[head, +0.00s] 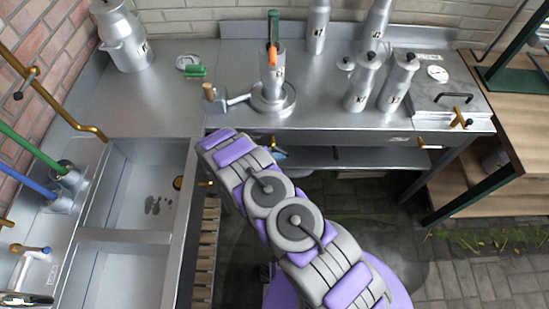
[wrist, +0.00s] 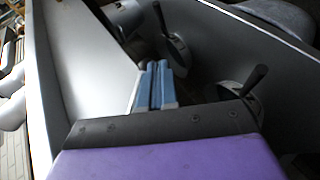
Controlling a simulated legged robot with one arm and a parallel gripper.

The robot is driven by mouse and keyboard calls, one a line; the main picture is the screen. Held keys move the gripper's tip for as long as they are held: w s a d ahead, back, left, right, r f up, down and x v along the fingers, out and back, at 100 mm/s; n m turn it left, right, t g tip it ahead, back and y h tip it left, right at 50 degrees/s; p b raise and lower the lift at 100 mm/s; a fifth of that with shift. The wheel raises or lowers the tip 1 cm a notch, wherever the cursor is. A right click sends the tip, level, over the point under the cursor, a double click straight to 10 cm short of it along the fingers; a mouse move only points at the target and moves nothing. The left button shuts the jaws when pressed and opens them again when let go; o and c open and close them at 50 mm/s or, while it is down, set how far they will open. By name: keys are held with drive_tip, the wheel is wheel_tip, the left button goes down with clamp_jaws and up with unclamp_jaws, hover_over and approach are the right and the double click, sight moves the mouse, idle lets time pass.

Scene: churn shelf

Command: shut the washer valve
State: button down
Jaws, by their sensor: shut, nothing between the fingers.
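My gripper (wrist: 155,85) is shut, with its two blue fingers together and nothing held. In the head view only a bit of blue shows beside my arm, at the counter's front edge; the rest is hidden. A metal fitting with a round base (head: 272,98) stands on the counter, with an upright green and orange handle (head: 273,40) above it. I cannot tell for certain which part is the washer valve. In the wrist view, two black levers on round grey mounts, one farther (wrist: 161,18) and one nearer (wrist: 256,80), lie right of the fingers, apart from them.
A steel double sink (head: 125,235) is at left, with green and blue handles (head: 38,150) beside it. Several metal churns (head: 362,85) stand on the counter. A brass tap (head: 460,118) is at right. A lower shelf (head: 345,157) runs under the counter.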

sight(286, 153)
drive_tip(key=shift+d+r+n+t+h+b, duration=0.25)
drive_tip(key=shift+d+r+h+b, duration=0.4)
drive_tip(key=shift+h, duration=0.4)
drive_tip(key=shift+d+r+n+t+h+b, duration=0.15)
drive_tip(key=shift+d+r+n+h+b, duration=0.2)
drive_tip(key=shift+d+h, duration=0.6)
drive_tip(key=shift+a+r, duration=0.1)
drive_tip(key=shift+r, duration=0.1)
drive_tip(key=s+d+r+p, duration=0.1)
drive_tip(key=s+r+p, duration=0.1)
drive_tip(key=s, duration=0.6)
drive_tip(key=s+d+r+p, duration=0.1)
drive_tip(key=s+r+p, duration=0.1)
drive_tip(key=s, duration=0.6)
drive_tip(key=shift+r+p, duration=0.35)
drive_tip(key=shift+p, duration=0.25)
